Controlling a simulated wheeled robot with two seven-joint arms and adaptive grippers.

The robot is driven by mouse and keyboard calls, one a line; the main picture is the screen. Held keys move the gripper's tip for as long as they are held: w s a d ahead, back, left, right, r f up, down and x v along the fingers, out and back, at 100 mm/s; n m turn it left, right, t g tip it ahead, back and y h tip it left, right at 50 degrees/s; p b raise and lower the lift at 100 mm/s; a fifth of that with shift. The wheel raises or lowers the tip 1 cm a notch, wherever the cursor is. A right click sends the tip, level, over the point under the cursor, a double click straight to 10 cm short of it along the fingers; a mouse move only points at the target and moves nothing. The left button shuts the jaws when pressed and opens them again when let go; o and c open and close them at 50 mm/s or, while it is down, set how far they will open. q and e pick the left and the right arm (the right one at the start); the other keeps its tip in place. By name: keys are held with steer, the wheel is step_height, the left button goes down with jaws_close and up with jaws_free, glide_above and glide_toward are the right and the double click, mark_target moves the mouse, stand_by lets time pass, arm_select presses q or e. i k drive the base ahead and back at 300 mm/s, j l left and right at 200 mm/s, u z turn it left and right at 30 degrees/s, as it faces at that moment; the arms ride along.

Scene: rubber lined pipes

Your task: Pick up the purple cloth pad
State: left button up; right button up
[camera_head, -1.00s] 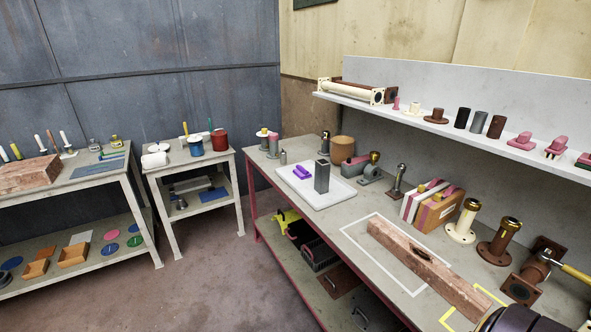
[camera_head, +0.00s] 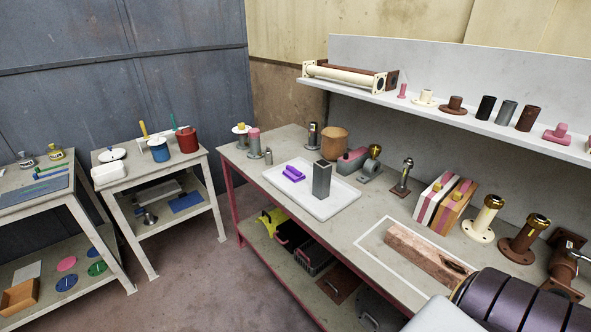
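The purple cloth pad (camera_head: 293,173) lies on a white tray (camera_head: 333,206) on the long workbench. A dark grey rectangular block (camera_head: 321,180) stands upright on the same tray, just right of the pad and apart from it. Part of my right arm shows at the bottom right corner, over the bench's near end. Neither gripper is in view, and nothing of mine is touching the pad.
A wooden beam (camera_head: 425,252) lies inside a white outline on the bench. Grey and pink fittings (camera_head: 352,161) and a tan pot (camera_head: 334,143) stand behind the tray. A shelf (camera_head: 440,108) with pipe parts runs above. The floor (camera_head: 185,275) left of the bench is clear.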

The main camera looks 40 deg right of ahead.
mark_target(291, 172)
steer(key=i+j+z, duration=0.15)
steer(key=i+z, duration=0.15)
steer(key=i, duration=0.2)
steer(key=i+j+z, duration=0.25)
steer(key=i, duration=0.3)
